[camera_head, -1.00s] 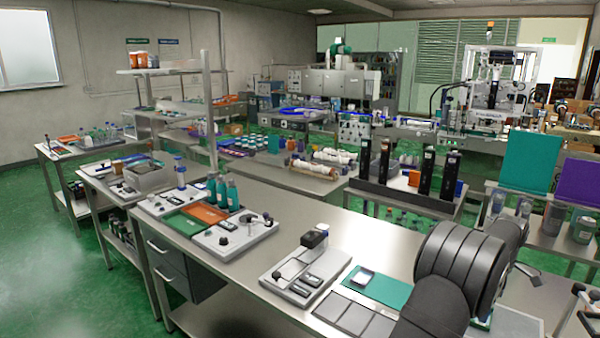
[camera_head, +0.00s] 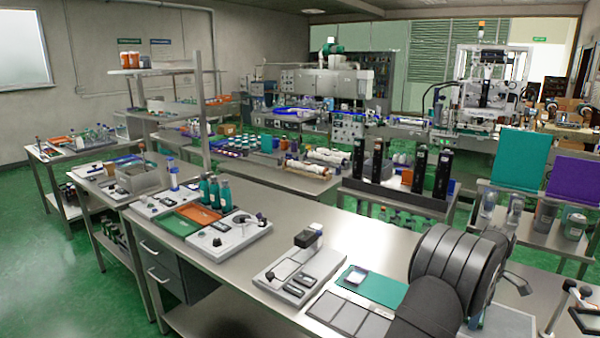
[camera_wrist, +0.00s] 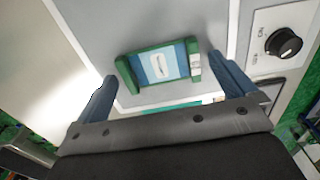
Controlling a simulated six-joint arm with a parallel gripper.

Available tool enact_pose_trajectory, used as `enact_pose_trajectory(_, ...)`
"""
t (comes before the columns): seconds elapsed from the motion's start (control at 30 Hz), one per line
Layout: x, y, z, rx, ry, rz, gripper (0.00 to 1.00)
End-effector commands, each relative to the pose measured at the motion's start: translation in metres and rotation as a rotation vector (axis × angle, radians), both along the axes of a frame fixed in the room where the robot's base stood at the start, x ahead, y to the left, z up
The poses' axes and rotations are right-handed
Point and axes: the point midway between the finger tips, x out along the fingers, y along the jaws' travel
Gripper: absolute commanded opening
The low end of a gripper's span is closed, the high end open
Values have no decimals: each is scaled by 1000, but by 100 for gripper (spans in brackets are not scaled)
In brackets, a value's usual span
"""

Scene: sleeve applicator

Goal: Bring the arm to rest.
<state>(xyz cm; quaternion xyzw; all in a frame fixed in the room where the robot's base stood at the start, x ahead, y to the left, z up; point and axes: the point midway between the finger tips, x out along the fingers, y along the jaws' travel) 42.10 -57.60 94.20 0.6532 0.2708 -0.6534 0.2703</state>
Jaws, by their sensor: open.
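My gripper (camera_wrist: 162,70) shows in the wrist view with its two blue fingers spread wide apart and nothing between them. Beyond the fingers is a small green-ended block (camera_wrist: 160,66) with a blue and white label face, on a grey surface. It appears apart from the fingers, though the depth gap is hard to judge. In the head view my dark, ribbed arm stands over the right end of the near steel bench (camera_head: 240,262); the fingers cannot be made out there.
A white panel with a black knob (camera_wrist: 283,46) is right of my gripper in the wrist view. On the bench, left of my arm, are a green mat (camera_head: 372,287), grey pads (camera_head: 350,316) and a grey device tray (camera_head: 298,275). Clear steel lies behind them.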

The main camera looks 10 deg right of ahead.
Motion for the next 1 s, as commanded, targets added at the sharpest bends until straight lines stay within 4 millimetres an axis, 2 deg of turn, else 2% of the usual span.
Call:
enact_pose_trajectory(0.03,0,0,-3,-1,-1,0,100)
enact_pose_trajectory(0.1,1,-1,17,-5,-4,0,100)
enact_pose_trajectory(0.23,0,-1,43,-4,-2,0,100)
enact_pose_trajectory(0.3,-16,-2,49,-1,-1,-4,100)
enact_pose_trajectory(0.9,-118,-11,111,-2,-1,-3,100)
enact_pose_trajectory(1.0,-96,-1,105,1,1,5,100)
